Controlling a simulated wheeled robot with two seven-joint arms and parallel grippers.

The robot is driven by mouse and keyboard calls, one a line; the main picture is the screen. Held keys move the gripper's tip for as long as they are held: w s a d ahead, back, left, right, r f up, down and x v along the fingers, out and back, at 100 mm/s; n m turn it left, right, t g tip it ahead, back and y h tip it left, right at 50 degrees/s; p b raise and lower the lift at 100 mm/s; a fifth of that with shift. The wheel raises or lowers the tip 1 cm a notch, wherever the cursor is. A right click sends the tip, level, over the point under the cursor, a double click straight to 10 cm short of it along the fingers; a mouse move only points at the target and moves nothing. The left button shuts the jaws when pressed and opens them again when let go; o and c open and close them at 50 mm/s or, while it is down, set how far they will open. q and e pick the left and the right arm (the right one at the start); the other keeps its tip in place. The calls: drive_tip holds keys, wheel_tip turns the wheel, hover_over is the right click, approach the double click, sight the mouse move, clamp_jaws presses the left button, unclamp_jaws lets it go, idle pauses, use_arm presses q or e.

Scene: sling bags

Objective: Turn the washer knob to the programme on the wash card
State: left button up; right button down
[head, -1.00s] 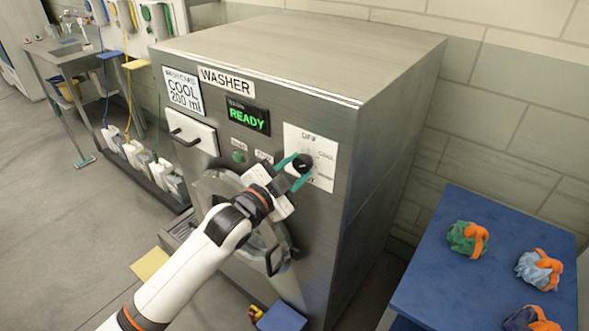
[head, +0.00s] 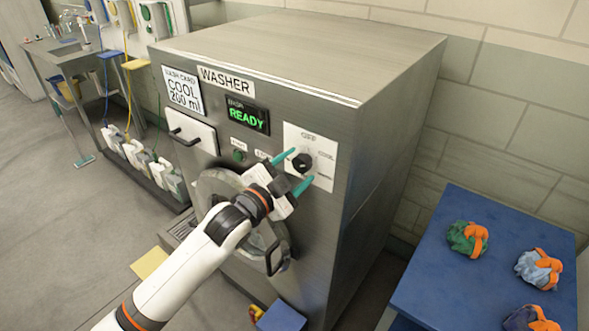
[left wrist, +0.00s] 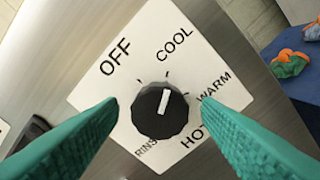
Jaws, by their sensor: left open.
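The washer (head: 330,110) is a grey metal cabinet. Its wash card (head: 183,91) reads COOL, 200 ml. The black knob (head: 302,162) sits on a white dial plate (head: 323,150). In the left wrist view the knob (left wrist: 155,112) has a white pointer mark aimed at the tick by COOL. OFF, WARM, HOT and RINSE are printed around it. My left gripper (head: 301,166) is open, its green fingers on either side of the knob and apart from it. The left wrist view shows the same open fingers (left wrist: 162,108). My right gripper is out of view.
The display (head: 247,116) reads READY. The green start button (head: 239,156), drawer (head: 190,131) and round door (head: 217,187) are on the washer's front. A blue table (head: 450,270) with tied bags stands at right. Jugs (head: 140,157) stand at left.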

use_arm(q)
drive_tip(key=b+v, duration=0.3)
drive_tip(key=v, duration=0.9)
